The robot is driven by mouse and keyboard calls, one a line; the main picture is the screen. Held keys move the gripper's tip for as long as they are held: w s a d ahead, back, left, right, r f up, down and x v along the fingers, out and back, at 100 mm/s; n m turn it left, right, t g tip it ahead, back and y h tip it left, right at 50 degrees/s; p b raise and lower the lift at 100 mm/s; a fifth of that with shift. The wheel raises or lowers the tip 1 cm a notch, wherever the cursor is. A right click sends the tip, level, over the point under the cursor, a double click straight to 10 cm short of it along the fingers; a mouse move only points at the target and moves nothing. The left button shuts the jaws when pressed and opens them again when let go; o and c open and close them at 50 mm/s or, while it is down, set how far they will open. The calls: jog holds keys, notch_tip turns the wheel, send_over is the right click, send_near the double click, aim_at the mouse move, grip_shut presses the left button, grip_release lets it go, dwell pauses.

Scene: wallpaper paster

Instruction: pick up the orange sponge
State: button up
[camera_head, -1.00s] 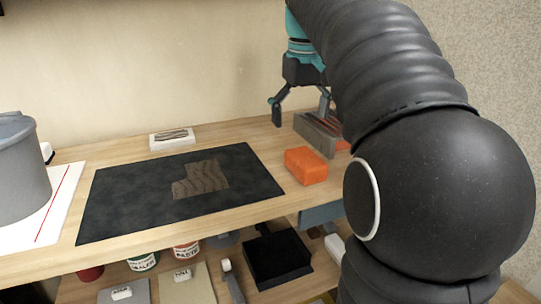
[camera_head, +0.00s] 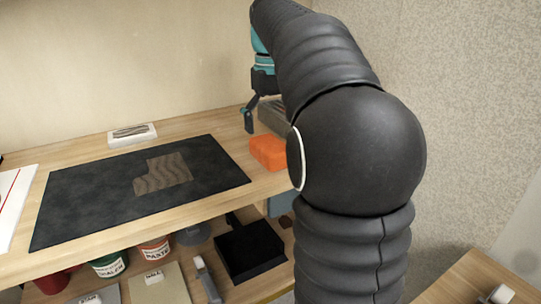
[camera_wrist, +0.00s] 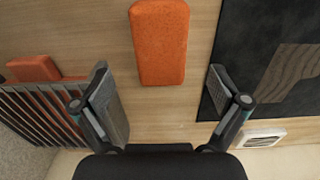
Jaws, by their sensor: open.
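The orange sponge (camera_head: 268,152) is a rounded block lying on the wooden shelf top, just right of the dark mat. In the head view my arm hides its right end. In the wrist view the sponge (camera_wrist: 160,42) lies at top centre, ahead of the space between my fingers and not touched by them. My gripper (camera_wrist: 166,102) is open and empty, with its two fingers spread wide. In the head view only one finger of it shows clearly, above and behind the sponge; the rest is behind my arm.
A slatted grey holder (camera_wrist: 40,108) with orange pieces stands beside the sponge. The dark mat (camera_head: 90,205) bears a patterned scrap (camera_head: 163,174). A lower shelf holds tubs and a black tray (camera_head: 249,250). A textured wall rises at right.

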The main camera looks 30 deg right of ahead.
aim_at(271, 143)
jog(key=shift+f+b, duration=0.6)
jog(key=shift+f, duration=2.15)
jog(key=c, duration=1.1)
